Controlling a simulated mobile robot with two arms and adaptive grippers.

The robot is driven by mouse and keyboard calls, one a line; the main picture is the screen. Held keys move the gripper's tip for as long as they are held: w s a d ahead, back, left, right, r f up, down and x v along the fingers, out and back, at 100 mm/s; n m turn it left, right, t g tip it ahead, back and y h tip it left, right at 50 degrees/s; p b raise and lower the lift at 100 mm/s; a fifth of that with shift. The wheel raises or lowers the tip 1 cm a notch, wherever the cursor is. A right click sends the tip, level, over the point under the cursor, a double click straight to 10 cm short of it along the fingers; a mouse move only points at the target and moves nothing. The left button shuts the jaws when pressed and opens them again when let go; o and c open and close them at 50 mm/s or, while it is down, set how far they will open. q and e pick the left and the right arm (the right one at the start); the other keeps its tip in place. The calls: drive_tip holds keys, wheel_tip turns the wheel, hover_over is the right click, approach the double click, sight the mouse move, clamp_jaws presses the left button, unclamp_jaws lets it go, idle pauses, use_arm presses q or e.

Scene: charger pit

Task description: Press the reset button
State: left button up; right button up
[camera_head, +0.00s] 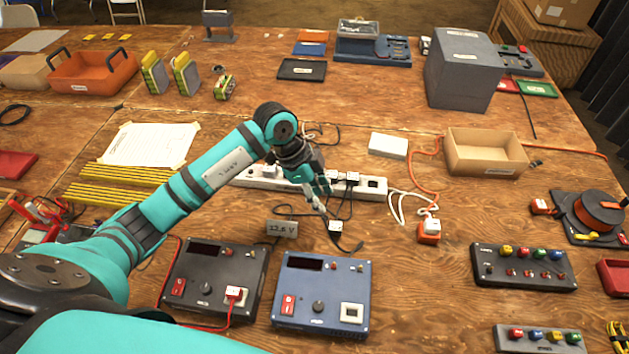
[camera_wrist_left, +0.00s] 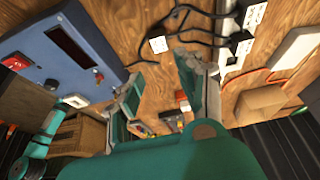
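A blue control box (camera_head: 318,292) stands on the wooden table, with a red rocker switch, a dark knob, a white socket and small buttons by its dark display. A similar black box (camera_head: 215,285) stands to its left. I cannot read which button is the reset button. A white power strip (camera_head: 373,190) lies behind them, partly hidden by my left gripper (camera_head: 318,195). That gripper is above the table, behind the blue box, and touches no button that I can see. In the left wrist view its fingers (camera_wrist_left: 165,100) are apart and empty. The blue box (camera_wrist_left: 50,55) shows at the left there.
A white plug on an orange block (camera_head: 429,231) is to the right. A black button panel (camera_head: 525,267) stands further right. Bare table lies between that panel and the blue box.

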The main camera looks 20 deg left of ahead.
use_arm(q)
clamp_jaws()
idle(1.2)
